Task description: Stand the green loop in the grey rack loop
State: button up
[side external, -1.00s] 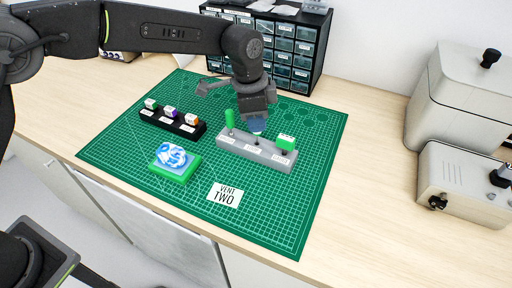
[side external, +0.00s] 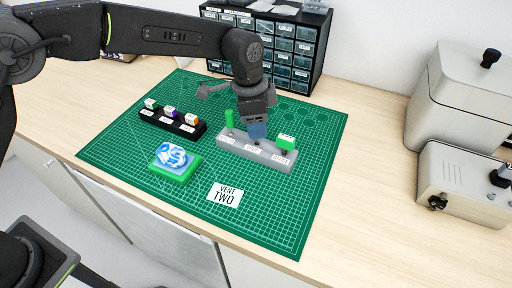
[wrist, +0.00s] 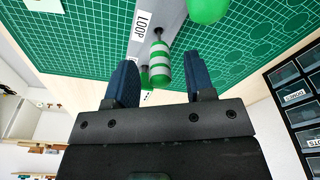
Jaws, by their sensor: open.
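The grey rack (side external: 230,143) stands on the green mat with three labelled places. In the wrist view, a green-and-white striped handle (wrist: 160,66), which looks like the green loop, stands upright at the place labelled LOOP (wrist: 142,25). Its lower end meets the rack at a dark spot. My gripper (side external: 257,138) is over the middle of the rack and hides the loop in the side view. In the wrist view my gripper (wrist: 161,80) is open, one blue finger on each side of the handle, with gaps between.
A green cylinder-topped tool (side external: 229,118) and a green block-topped tool (side external: 286,142) stand at the rack's ends, close to my gripper. A black rack (side external: 185,128) with small coloured blocks and a green pad (side external: 178,173) lie left. A drawer cabinet (side external: 300,48) stands behind.

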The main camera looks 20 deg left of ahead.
aim_at(248, 143)
notch_tip(248, 143, up, 14)
jog(key=a, duration=0.1)
jog(key=shift+s+a+f, duration=0.15)
jog(key=shift+s+a, duration=0.1)
jog(key=shift+s, duration=0.15)
dwell(0.4)
jog(key=s+a+r+n+t, duration=0.1)
jog(key=s+a+r+n, duration=0.2)
jog(key=s+a, duration=0.3)
jog(key=s+a+r+n+t, duration=0.1)
jog(key=s+a+r+n, duration=0.25)
jog(key=a, duration=0.45)
jog(key=s+a+f+n+t, duration=0.1)
jog(key=s+a+f+n, duration=0.1)
jog(key=s, duration=0.3)
jog(key=s+a+f+n+t, duration=0.1)
jog(key=s+a+f+n, duration=0.1)
jog(key=s, duration=0.4)
jog(key=s+a+f+n+t+y, duration=0.1)
jog(key=s+a+f+n, duration=0.1)
jog(key=s+a+f, duration=0.2)
jog(key=shift+s+a+f, duration=0.15)
jog(key=shift+s+a, duration=0.15)
jog(key=shift+s, duration=0.75)
